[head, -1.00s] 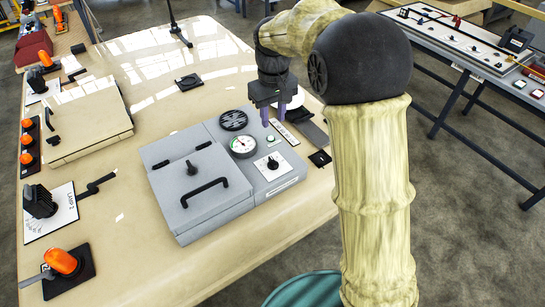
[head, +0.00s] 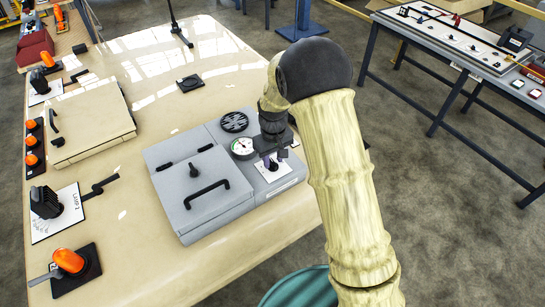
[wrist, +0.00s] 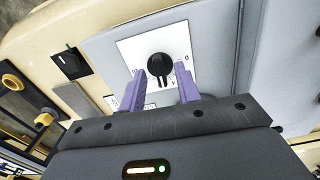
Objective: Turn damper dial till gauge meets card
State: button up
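The damper dial is a black knob (wrist: 160,68) on a white marked plate (wrist: 184,48), set in the grey box (head: 207,181). My gripper (wrist: 166,86) is open, with its purple fingers on either side of the knob's lower part in the wrist view. I cannot tell whether they touch it. In the head view my gripper (head: 270,160) is over the dial plate and hides much of the knob. The round white gauge (head: 242,147) is on the box just left of my gripper; its needle is too small to read. I cannot make out the card.
The box has a lid with a black handle (head: 206,194) and a black knob. A round black vent (head: 234,122) is behind the gauge. A beige box (head: 87,122) and orange-topped controls stand at the left. The tabletop in front is clear.

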jog(key=shift+f, duration=0.45)
grip_shut()
jog(key=shift+m, duration=0.7)
grip_release()
